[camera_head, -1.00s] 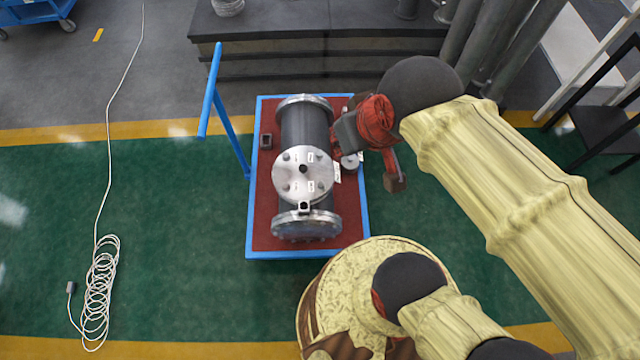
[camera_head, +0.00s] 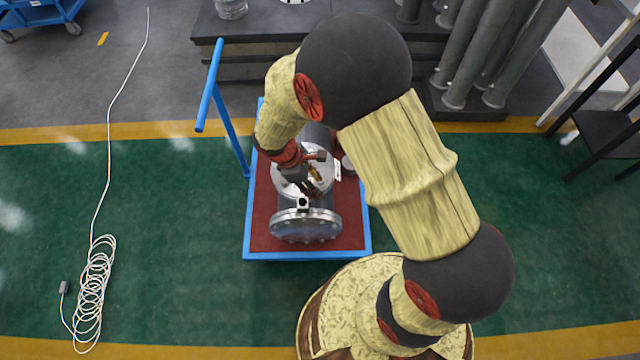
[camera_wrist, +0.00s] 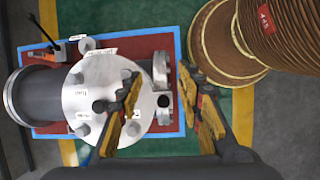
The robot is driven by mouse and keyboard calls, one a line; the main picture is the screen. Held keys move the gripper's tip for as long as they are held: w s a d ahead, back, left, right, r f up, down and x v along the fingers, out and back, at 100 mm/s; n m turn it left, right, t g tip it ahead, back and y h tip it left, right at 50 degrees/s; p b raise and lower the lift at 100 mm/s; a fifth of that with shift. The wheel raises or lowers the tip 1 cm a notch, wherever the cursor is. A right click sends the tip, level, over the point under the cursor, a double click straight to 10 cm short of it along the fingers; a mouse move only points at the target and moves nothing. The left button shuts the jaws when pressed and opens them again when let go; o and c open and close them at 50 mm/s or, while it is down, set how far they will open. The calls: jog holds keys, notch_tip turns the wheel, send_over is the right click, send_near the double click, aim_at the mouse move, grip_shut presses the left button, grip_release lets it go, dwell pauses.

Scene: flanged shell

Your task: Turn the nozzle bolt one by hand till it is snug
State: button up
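The flanged shell (camera_head: 318,136) is a dark grey cylinder with silver end flanges, lying on a red-topped cart. I cannot read which label marks bolt one. My gripper (camera_head: 308,183) is over the nozzle flange and hides part of it in the head view. In the wrist view my gripper (camera_wrist: 160,74) is open and empty, its left finger in front of the flange's right part.
The cart's red top (camera_head: 262,215) has a blue rim and a blue handle (camera_head: 212,85). A small grey round part (camera_wrist: 86,45) and an orange-and-black tool (camera_wrist: 42,54) lie beside the shell. A coiled cable (camera_head: 95,290) lies on the clear green floor at left.

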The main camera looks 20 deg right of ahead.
jog(key=w+f+n+t, duration=0.2)
jog(key=w+n, duration=0.4)
jog(key=shift+n, duration=0.3)
jog(key=shift+b+x, duration=1.6)
jog(key=shift+x, duration=2.3)
jog(key=shift+a, duration=0.15)
grip_shut()
